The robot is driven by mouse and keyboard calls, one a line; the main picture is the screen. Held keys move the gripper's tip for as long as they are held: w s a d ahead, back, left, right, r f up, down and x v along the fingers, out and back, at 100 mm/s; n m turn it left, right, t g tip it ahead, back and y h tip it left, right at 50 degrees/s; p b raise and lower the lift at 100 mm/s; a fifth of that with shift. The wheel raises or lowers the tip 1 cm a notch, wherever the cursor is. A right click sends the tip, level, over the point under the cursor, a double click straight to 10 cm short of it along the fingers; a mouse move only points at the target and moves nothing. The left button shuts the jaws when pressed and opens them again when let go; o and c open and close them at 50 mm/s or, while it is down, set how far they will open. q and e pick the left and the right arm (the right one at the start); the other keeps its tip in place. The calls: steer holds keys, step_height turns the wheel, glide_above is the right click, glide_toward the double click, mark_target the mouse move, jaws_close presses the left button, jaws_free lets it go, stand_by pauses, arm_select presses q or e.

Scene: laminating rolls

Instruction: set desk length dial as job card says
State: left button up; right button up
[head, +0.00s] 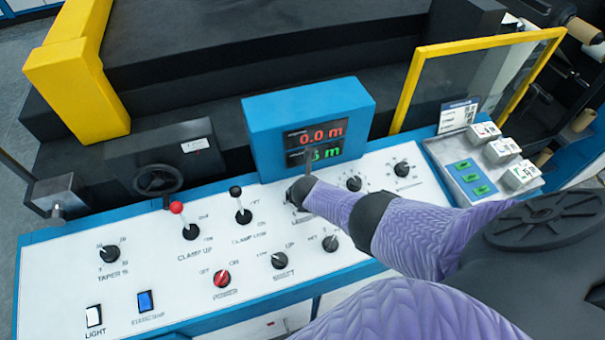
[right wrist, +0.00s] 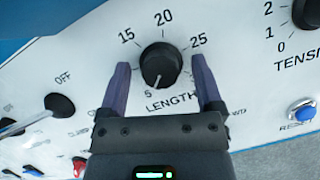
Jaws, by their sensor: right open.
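The black length dial (right wrist: 161,66) is on the white panel in the right wrist view, with marks including 5, 15, 20 and 25 around it. Its white pointer line points down, near the 5. My right gripper (right wrist: 160,64) is open, with one finger on each side of the dial; I cannot tell if they touch it. In the head view my right gripper (head: 298,192) hides the dial. The blue display (head: 258,130) shows red 0.0 m and a green value ending in 5 m, partly covered. A white card (head: 458,116) stands at the right, its text too small to read. My left gripper is not in view.
The tension dial (right wrist: 309,12) and blue reset button (right wrist: 302,110) are right of the length dial. A black lever knob (right wrist: 60,105) is at the left. The red-knobbed lever (head: 177,208) and power knob (head: 222,278) stand on the panel. A yellow-framed guard (head: 408,88) rises behind.

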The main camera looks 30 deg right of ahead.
steer(key=p+v, duration=0.9)
steer(key=v, duration=0.1)
steer(key=shift+f, duration=0.1)
